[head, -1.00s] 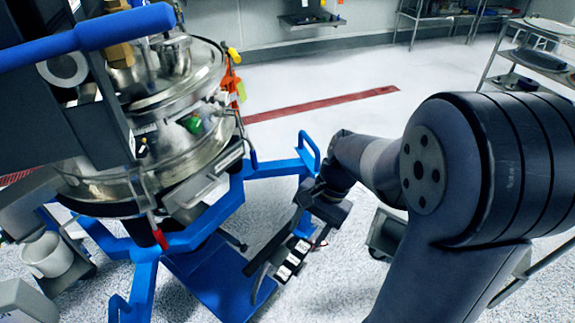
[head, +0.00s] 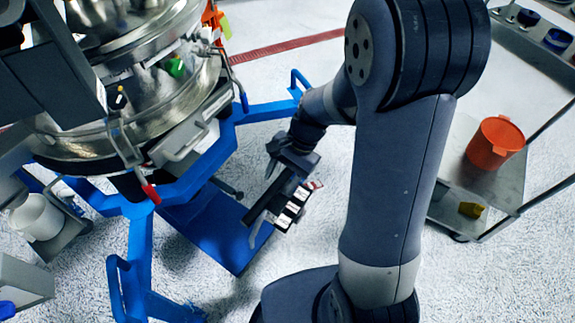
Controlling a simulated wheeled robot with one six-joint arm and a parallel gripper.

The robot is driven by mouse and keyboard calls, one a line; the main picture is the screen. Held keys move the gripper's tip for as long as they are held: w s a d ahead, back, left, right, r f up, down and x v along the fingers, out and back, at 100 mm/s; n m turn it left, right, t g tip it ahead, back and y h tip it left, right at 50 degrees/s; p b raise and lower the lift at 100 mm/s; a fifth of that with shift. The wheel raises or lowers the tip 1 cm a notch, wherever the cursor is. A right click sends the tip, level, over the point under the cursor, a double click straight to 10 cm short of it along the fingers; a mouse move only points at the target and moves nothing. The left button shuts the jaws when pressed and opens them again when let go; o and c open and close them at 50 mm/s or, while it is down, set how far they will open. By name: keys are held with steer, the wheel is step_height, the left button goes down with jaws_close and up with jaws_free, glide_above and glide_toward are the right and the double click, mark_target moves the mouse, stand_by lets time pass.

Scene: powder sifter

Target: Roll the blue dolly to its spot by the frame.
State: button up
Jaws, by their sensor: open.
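A blue tubular frame (head: 140,255) with loop handles stands under the round steel sifter (head: 160,105) at left in the head view. A flat blue base (head: 215,235) lies low near the floor beneath it. I cannot tell for sure which blue part is the dolly. My gripper (head: 259,226) is open, pointing down at the right edge of the flat blue base, in front of the frame's right arm. No object shows between its fingers. Whether a finger touches the blue base cannot be told.
A grey cart (head: 440,200) at right carries an orange bucket (head: 494,142) and a small yellow piece (head: 472,210). A red line (head: 285,46) crosses the floor behind. Speckled floor (head: 220,292) is clear in front.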

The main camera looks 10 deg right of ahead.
steer(key=shift+s+a+f, duration=0.1)
steer(key=shift+a+f, duration=0.1)
steer(key=shift+f, duration=0.3)
jaws_close()
stand_by(1.3)
steer(key=shift+w+a+p, duration=0.3)
steer(key=shift+w+a, duration=0.85)
jaws_free()
steer(key=shift+r, duration=0.1)
